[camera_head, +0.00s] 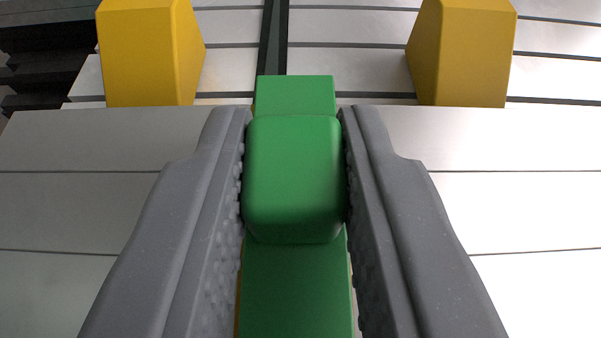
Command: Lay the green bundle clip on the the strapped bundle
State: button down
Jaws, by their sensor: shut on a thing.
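The green bundle clip (294,290) is a long flat green bar with a raised, rounded block on it. My gripper (296,125) is shut on that raised block, with one grey ribbed finger on each side. The bar extends ahead of the block and back toward the camera between the fingers. Pale boards (520,148), probably the strapped bundle, lie below and beyond the clip. A dark strap or gap (272,40) runs away from me just past the clip's far end. I cannot tell whether the clip touches the boards.
A yellow block (148,55) stands at the upper left and another yellow block (464,55) at the upper right, with the clip's line between them. Dark stepped shapes (40,55) show at the far left. The boards beside my fingers are bare.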

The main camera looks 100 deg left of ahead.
jog(key=shift+f, duration=0.15)
jog(key=c, duration=1.3)
grip_release()
jog(key=shift+o, duration=0.2)
jog(key=p+v, duration=0.2)
jog(key=v, duration=1.1)
jog(key=shift+d+r+p, duration=0.3)
jog(key=shift+r+p, duration=0.05)
jog(key=shift+p, duration=0.05)
